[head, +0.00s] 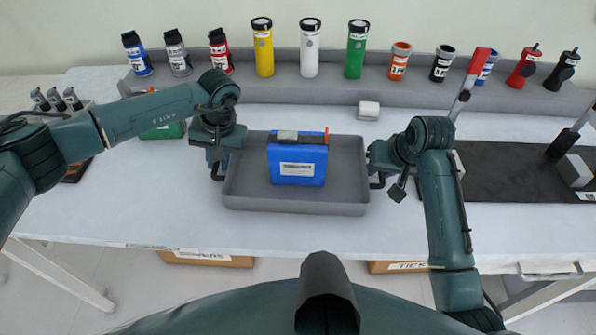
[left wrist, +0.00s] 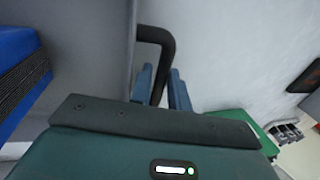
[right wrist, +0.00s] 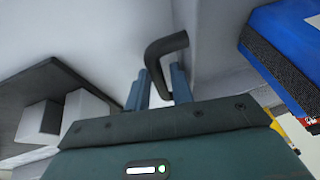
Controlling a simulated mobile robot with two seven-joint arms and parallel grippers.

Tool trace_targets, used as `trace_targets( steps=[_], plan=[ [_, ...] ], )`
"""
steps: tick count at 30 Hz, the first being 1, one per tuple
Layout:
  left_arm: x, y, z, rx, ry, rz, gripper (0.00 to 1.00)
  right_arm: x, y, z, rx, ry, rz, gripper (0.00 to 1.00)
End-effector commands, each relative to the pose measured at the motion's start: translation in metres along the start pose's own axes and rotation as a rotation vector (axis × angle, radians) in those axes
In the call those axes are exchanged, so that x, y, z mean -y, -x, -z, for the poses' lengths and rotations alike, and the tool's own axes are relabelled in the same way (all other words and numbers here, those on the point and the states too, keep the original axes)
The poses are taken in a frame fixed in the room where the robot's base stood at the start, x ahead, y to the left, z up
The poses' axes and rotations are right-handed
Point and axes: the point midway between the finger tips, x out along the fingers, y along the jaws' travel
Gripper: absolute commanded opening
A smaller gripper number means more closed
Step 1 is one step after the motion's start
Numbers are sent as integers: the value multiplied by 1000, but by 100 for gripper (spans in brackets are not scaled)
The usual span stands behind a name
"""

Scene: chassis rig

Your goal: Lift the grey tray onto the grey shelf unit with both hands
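The grey tray (head: 295,208) sits on the white bench in front of me, with a blue box (head: 298,165) standing in it. My left gripper (head: 217,170) is at the tray's left handle. In the left wrist view the dark handle (left wrist: 158,38) passes between its fingers (left wrist: 162,88), which look closed on it. My right gripper (head: 378,178) is at the right handle. In the right wrist view that handle (right wrist: 165,45) runs between its fingers (right wrist: 160,85), which also look closed on it.
A long grey ledge (head: 290,90) along the back bears several coloured bottles and canisters. A small white block (head: 369,110) lies behind the tray. A black mat (head: 510,172) with fixtures lies at right, a green item (head: 165,131) at left. The bench front (head: 300,232) is clear.

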Motion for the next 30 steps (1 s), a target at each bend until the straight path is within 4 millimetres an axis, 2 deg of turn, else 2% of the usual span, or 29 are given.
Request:
trace_targets(
  steps=[11, 18, 20, 30],
  plan=[
    [0, -6, 0, 1, -1, 0, 18, 0, -6, 0, 0, 1, 0, 23],
    [0, -6, 0, 0, -1, 0, 1, 0, -6, 0, 0, 0, 0, 6],
    [0, -6, 0, 0, -1, 0, 0, 0, -6, 0, 0, 0, 0, 1],
    [0, -5, 0, 0, 0, 0, 0, 0, -5, 0, 0, 0, 0, 0]
  ],
)
